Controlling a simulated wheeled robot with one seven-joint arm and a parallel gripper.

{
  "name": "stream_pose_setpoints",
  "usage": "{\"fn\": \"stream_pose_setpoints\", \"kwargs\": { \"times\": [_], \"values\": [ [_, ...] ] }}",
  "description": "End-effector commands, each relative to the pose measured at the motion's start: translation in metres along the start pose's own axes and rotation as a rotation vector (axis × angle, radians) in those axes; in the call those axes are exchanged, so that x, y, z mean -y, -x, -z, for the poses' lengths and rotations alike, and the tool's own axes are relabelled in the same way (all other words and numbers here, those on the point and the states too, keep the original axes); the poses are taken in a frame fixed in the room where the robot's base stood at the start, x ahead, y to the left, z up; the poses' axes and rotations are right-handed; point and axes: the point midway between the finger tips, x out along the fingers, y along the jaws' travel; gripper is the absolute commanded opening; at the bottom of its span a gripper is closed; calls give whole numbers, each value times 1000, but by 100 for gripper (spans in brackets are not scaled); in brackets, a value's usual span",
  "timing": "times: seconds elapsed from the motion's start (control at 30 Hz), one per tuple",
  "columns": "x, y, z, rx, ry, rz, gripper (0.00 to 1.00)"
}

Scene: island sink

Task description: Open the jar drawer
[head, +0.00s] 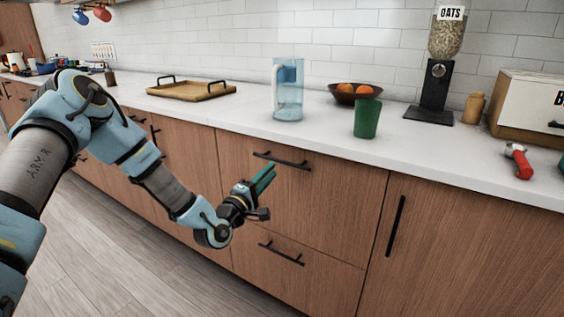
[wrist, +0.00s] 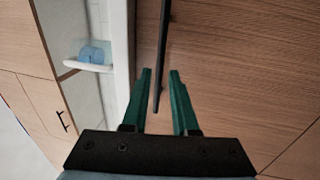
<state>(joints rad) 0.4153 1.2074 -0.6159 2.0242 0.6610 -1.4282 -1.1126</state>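A wood-front drawer (head: 330,180) with a black bar handle (head: 282,160) is under the counter, below the clear blue jug-like jar (head: 288,92). It looks shut, with its front flush. My gripper (head: 268,175) is in front of this drawer, its green fingers pointing up and right, just below the handle in the head view. In the wrist view, my gripper (wrist: 160,74) has its fingers apart and empty. The dark handle (wrist: 163,45) runs lengthwise between them in the picture. I cannot tell whether the fingertips reach around it or stop short of it.
A lower drawer handle (head: 281,253) is beneath my gripper, and a tall door with a vertical handle (head: 396,226) is to the right. The white countertop (head: 225,115) overhangs above. A green cup (head: 367,118) stands near its edge. The wooden floor (head: 105,262) in front is clear.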

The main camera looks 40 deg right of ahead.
Motion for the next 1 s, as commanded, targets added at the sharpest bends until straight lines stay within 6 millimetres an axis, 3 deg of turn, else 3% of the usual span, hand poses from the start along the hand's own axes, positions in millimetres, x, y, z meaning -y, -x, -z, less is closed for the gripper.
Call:
{"fn": "stream_pose_setpoints", "kwargs": {
  "times": [0.1, 0.3, 0.5, 0.77, 1.0],
  "values": [
    [-2, -24, -1, 2, -2, -2, 27],
    [-1, -52, 0, 0, -2, 0, 27],
    [0, -63, 0, 0, -1, 1, 27],
    [0, -64, 0, 0, -1, 2, 27],
    [0, -63, 0, 0, -2, 2, 0]
  ]
}}
